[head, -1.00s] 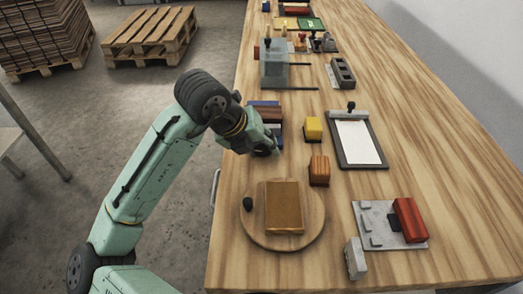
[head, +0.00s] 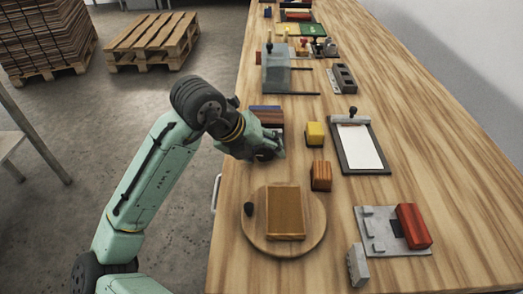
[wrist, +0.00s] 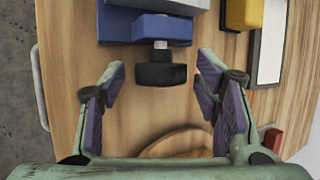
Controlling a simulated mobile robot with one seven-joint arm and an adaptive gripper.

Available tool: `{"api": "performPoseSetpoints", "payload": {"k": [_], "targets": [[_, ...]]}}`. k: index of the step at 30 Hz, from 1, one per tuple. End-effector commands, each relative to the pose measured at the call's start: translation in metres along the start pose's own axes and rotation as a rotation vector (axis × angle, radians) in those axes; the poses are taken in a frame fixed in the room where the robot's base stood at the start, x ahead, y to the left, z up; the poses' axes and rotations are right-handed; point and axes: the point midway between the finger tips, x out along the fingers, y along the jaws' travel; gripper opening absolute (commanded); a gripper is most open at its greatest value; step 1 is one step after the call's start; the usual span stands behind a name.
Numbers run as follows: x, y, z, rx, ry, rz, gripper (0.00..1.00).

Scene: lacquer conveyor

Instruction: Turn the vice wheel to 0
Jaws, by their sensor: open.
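The blue vice (wrist: 163,27) is at the top centre of the wrist view, with a short metal screw coming out toward me. Its black wheel (wrist: 160,72) sits on the end of that screw. My gripper (wrist: 160,82) is open, one finger to each side of the wheel, with a clear gap on both sides. No marking or number on the wheel can be read. In the head view my gripper (head: 270,150) is over the table's left side and hides the wheel. Part of the vice (head: 266,108) shows just behind it.
A round wooden turntable (head: 312,232) carrying a brown block is nearer me. An orange-brown block (head: 321,176), a yellow block (head: 315,133) and a clipboard (head: 345,164) are to the right. A grey plate with a red block (head: 413,226) lies at the front right.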

Motion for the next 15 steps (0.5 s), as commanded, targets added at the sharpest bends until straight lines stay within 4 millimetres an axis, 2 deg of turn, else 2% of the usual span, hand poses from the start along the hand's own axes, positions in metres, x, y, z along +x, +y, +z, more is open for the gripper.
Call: {"api": "performPoseSetpoints", "payload": {"k": [8, 11, 15], "targets": [[-0.004, 0.000, 0.000, 0.001, -0.001, 0.000, 0.57], [-0.014, 0.000, 0.000, 0.001, -0.001, 0.000, 0.57], [-0.042, -0.001, 0.001, 0.002, -0.003, 0.001, 0.57]]}}
